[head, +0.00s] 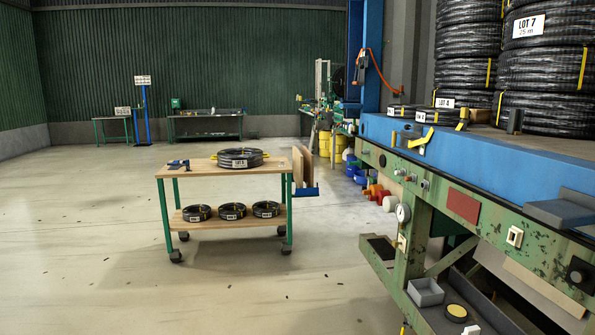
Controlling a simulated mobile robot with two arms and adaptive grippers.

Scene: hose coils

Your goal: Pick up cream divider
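No thing in view is clearly marked as the cream divider. Two thin tan or cream boards stand upright side by side in a blue holder (306,192) at the right end of the wooden cart (200,172). The nearer, left board (297,166) looks light brown, and the right board (308,163) looks similar. At this distance I cannot tell which is cream. Neither of my grippers is in view.
A large hose coil (240,154) and a blue tool (178,164) lie on the cart top, with several smaller coils on its lower shelf. A green and blue machine bench (465,175) fills the right side. Open floor (80,230) lies left and in front.

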